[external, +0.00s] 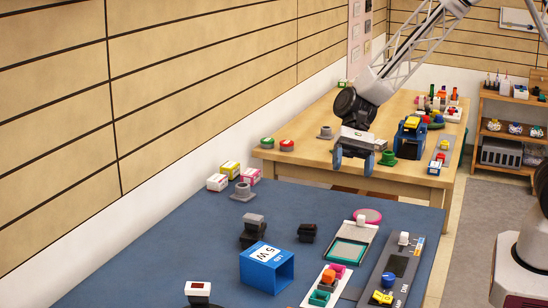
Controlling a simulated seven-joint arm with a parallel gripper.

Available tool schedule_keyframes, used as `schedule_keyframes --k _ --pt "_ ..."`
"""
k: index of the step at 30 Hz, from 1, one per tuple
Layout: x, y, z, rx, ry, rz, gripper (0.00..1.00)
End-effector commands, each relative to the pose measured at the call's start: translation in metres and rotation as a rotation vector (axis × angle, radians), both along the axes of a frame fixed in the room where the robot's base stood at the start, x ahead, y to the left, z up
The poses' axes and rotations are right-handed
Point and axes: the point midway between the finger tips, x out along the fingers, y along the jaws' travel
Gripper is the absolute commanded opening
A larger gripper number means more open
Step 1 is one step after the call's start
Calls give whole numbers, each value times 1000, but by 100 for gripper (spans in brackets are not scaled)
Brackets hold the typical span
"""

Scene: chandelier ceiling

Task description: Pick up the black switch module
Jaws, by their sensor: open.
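I cannot tell for certain which dark thing is the black switch module. A small black block (307,233) sits on the blue table, right of a larger dark block with a grey top (253,231). A dark-based piece with a white and red top (198,289) is at the front edge of the picture. My gripper (353,161) is open, with blue fingertips pointing down. It appears empty, high in the picture, above and beyond the small black block and apart from it.
A blue open box (267,268) stands in front of the dark blocks. A grey panel with a green screen (349,250), a coloured-button strip (326,286) and a dark grey device (398,268) lie to the right. Small boxes (217,182) are at back left. A wooden table (310,150) stands behind.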

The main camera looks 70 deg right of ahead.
Motion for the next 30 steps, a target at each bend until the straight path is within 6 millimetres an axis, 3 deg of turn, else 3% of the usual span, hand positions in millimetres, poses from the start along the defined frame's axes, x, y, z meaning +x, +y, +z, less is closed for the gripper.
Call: schedule_keyframes --k 9,18,30 --pt "48 34 -60 107 182 -150 79" --pt "79 57 -107 182 312 -265 79" --pt "87 62 -118 200 343 -295 79"
